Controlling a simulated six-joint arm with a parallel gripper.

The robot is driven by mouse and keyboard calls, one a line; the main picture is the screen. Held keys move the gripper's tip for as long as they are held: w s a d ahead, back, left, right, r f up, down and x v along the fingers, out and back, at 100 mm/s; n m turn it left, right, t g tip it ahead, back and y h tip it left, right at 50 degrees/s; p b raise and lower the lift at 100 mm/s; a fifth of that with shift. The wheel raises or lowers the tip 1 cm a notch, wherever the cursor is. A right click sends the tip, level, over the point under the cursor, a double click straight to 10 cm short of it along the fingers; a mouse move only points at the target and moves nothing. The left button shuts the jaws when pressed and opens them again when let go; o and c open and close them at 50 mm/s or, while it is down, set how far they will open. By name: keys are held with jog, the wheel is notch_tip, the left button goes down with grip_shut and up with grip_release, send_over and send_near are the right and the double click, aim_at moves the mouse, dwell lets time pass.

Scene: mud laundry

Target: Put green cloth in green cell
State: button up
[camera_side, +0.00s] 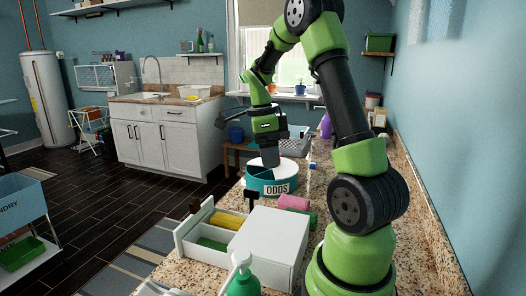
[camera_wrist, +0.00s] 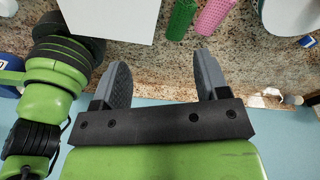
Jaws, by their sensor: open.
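In the wrist view the green cloth (camera_wrist: 181,17) is a textured roll at the top edge, left of the pink cloth (camera_wrist: 213,16). The green cell (camera_side: 213,244) is the nearer part of the cabinet's open drawer (camera_side: 184,243). My gripper (camera_side: 270,160) is raised near the round ODDS tin, away from the green cloth. In the wrist view my gripper (camera_wrist: 163,72) has its fingers apart with nothing between them.
The white cabinet (camera_side: 268,240) stands on the counter, with something yellow (camera_side: 227,220) in its drawer's farther cell. The ODDS tin (camera_side: 272,186) stands behind it. A green pump bottle (camera_side: 242,278) is in front. The wall borders the counter on the right.

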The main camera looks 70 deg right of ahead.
jog(key=w+a+r+n+t, duration=0.1)
jog(key=a+r+n+t, duration=0.1)
jog(key=a+r+n, duration=0.3)
jog(key=a+r+n+t, duration=0.2)
jog(key=a+r+n, duration=0.1)
jog(key=a+n, duration=0.4)
jog(key=s+a+r+n+t+y, duration=0.1)
jog(key=s+a+n+t, duration=0.3)
jog(key=a+n, duration=0.7)
jog(key=s+r+n, duration=0.1)
jog(key=s+n, duration=0.1)
jog(key=n, duration=0.1)
jog(key=shift+r+t+y, duration=0.25)
jog(key=shift+t+y, duration=0.05)
jog(key=shift+y, duration=0.1)
jog(key=shift+s+a+n, duration=0.35)
jog(key=shift+a+n, duration=0.05)
jog(key=shift+n, duration=0.3)
jog(key=shift+c, duration=1.2)
